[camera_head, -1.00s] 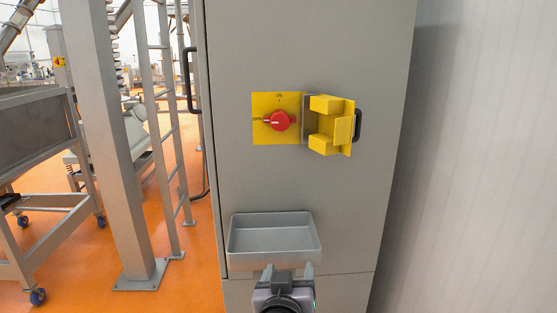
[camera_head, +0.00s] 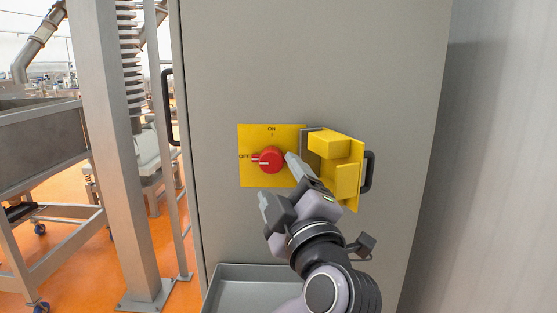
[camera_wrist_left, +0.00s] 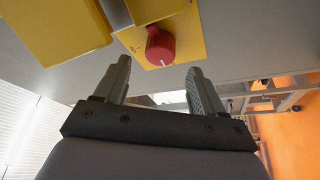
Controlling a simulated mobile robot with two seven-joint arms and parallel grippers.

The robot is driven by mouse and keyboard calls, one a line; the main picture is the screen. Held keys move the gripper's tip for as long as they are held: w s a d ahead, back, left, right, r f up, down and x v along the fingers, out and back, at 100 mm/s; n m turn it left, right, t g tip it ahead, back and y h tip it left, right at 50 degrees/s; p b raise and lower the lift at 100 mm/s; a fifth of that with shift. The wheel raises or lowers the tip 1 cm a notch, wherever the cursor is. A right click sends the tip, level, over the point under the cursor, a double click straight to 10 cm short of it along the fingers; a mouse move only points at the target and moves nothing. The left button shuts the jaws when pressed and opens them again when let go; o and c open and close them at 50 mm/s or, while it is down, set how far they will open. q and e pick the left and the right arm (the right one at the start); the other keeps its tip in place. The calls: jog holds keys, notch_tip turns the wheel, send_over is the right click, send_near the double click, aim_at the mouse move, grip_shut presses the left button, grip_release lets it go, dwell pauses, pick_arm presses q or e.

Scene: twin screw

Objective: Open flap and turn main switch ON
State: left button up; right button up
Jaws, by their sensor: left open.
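The main switch is a red round knob (camera_head: 270,160) on a yellow plate (camera_head: 254,176) on the grey cabinet. Its white mark points left, at OFF; ON is printed above it. The yellow flap (camera_head: 345,180) stands open, swung out to the right of the plate. My left gripper (camera_head: 278,177) is open just in front of the knob, at its lower right, and hides part of the plate. In the left wrist view the knob (camera_wrist_left: 160,46) lies beyond the gap between the open fingertips (camera_wrist_left: 158,70), apart from them. My right gripper is not in view.
A black handle (camera_head: 367,172) sits beside the flap. A grey tray (camera_head: 235,272) is on the cabinet below the switch. A steel post (camera_head: 115,150) and frames stand at the left; a pale wall (camera_head: 500,150) is at the right.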

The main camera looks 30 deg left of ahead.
aim_at(272, 165)
pick_arm(q)
jog(key=p+x, duration=0.1)
jog(key=x, duration=0.3)
jog(key=shift+r, duration=0.15)
jog(key=shift+p+x, duration=0.45)
jog(key=shift+x, duration=0.3)
jog(key=shift+f, duration=0.2)
jog(key=c, duration=1.1)
